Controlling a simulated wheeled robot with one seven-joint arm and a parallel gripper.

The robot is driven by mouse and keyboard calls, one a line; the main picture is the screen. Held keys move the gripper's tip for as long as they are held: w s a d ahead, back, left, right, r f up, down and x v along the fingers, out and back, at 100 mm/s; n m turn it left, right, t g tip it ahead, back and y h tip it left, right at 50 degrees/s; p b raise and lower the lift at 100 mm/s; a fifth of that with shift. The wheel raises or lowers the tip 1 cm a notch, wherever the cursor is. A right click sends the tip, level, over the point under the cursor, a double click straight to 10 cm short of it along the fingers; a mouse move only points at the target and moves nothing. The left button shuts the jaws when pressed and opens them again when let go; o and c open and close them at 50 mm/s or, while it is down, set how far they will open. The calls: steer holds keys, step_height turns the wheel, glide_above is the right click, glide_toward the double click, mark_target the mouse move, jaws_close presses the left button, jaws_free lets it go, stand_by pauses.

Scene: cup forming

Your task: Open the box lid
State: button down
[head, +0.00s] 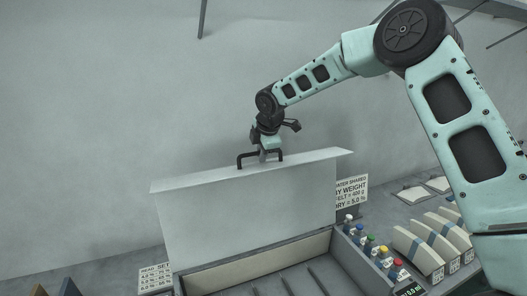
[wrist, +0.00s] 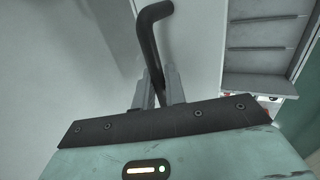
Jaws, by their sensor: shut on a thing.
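The box lid (head: 240,215) is a pale grey panel standing raised, near upright, at the back of the open box (head: 333,242). A dark bar handle (head: 241,162) is on the lid's top edge. My gripper (head: 263,156) is at the handle, and its fingers are shut on it. In the wrist view the handle (wrist: 150,40) runs between the two grey fingers of my gripper (wrist: 157,88). The box interior shows at the upper right of the wrist view, with dark slats on its floor. The lid hides part of the wall behind it.
Pale wedge-shaped blocks with blue bands (head: 418,248) stand farther right. Printed signs (head: 352,190) stand behind the lid's right end and at the box's left (head: 155,280).

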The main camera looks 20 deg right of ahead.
steer(key=shift+w+f, duration=0.15)
steer(key=shift+w, duration=0.1)
steer(key=c, duration=1.5)
jaws_free()
steer(key=shift+c, duration=0.2)
steer(key=b+v, duration=0.6)
steer(key=v, duration=1.1)
steer(key=shift+r, duration=0.35)
